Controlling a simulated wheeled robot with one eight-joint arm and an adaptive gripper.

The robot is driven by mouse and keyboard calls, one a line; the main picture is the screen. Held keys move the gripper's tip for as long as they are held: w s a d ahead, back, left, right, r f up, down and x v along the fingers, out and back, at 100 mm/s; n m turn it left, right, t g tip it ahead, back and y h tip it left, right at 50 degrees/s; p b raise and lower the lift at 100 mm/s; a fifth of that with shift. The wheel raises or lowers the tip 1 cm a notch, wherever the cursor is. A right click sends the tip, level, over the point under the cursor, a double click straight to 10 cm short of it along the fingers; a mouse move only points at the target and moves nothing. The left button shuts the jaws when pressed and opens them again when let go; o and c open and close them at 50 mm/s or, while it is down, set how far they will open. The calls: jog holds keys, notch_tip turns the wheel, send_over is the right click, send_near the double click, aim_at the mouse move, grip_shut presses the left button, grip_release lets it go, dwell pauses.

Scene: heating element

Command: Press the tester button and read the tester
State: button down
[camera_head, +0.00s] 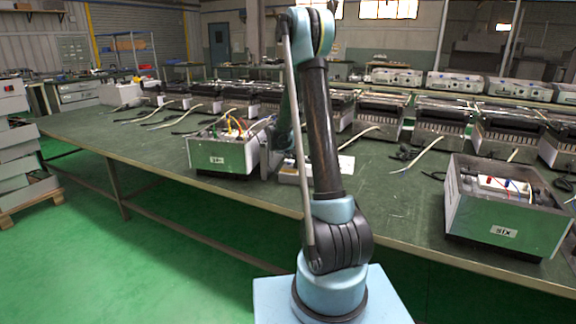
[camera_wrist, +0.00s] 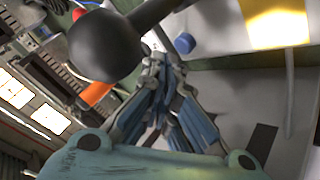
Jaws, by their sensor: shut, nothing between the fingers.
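In the wrist view, a white casing with a blue button (camera_wrist: 185,43) and a yellow panel (camera_wrist: 276,24) fills the top right; it appears to be the tester. No reading is legible on it. My gripper (camera_wrist: 155,62) is shut and empty, its fingertips close to the blue button, just left of and below it in the picture. I cannot tell whether they touch it. In the head view, a low white box (camera_head: 290,178), perhaps the tester, lies on the bench, partly hidden by my arm. My gripper is hidden there.
A dark round object (camera_wrist: 105,45) with a rod looms near the fingers. On the green bench (camera_head: 400,192), an open metal unit with wires (camera_head: 222,157) stands left of my arm and one marked SIX (camera_head: 503,232) at right. Several units line the back.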

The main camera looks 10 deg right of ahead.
jog(key=shift+s+f, duration=0.1)
jog(key=shift+f, duration=0.7)
dwell(1.4)
jog(key=shift+r, duration=0.9)
jog(key=shift+r, duration=2.45)
